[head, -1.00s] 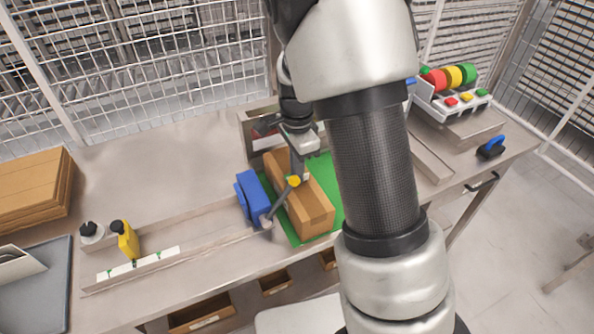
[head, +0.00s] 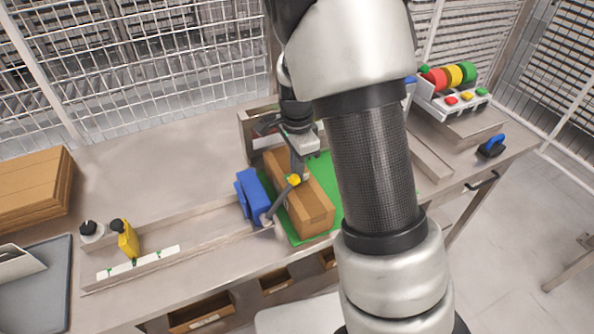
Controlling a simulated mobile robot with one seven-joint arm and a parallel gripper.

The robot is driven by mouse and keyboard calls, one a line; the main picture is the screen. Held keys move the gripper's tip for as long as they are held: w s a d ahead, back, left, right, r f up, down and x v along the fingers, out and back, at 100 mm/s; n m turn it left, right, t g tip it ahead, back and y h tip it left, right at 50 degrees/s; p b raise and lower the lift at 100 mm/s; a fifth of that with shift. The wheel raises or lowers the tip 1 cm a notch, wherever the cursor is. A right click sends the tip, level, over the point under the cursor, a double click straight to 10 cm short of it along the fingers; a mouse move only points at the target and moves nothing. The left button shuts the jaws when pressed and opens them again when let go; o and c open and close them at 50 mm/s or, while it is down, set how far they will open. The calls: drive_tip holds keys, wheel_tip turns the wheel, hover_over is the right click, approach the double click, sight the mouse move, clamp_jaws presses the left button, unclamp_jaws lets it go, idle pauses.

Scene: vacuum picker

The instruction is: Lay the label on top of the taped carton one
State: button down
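The brown taped carton (head: 317,207) lies on a green mat (head: 329,172) in the middle of the bench. My gripper (head: 298,158) is above the carton's far part and seems shut on the vacuum picker, a slim dark tool with a yellow collar (head: 293,180). The picker slants down to the left, and its cup end (head: 265,219) is near the blue block (head: 254,193), left of the carton. A small pale patch shows beside the cup; I cannot tell whether it is the label. A white strip (head: 155,257) with green marks lies at front left.
A yellow bottle-like object (head: 128,240) and a small dark-topped white container (head: 91,231) stand at left. Flat brown cardboard (head: 30,190) and a grey tray (head: 47,290) are at far left. Tape rolls (head: 452,76) stand at back right. The back-left bench is clear.

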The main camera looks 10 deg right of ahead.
drive_tip(key=c, duration=1.9)
unclamp_jaws()
drive_tip(key=o, duration=0.7)
drive_tip(key=shift+r+p, duration=2.35)
drive_tip(key=shift+r, duration=0.4)
drive_tip(key=shift+r+p, duration=0.65)
drive_tip(key=shift+r, duration=0.55)
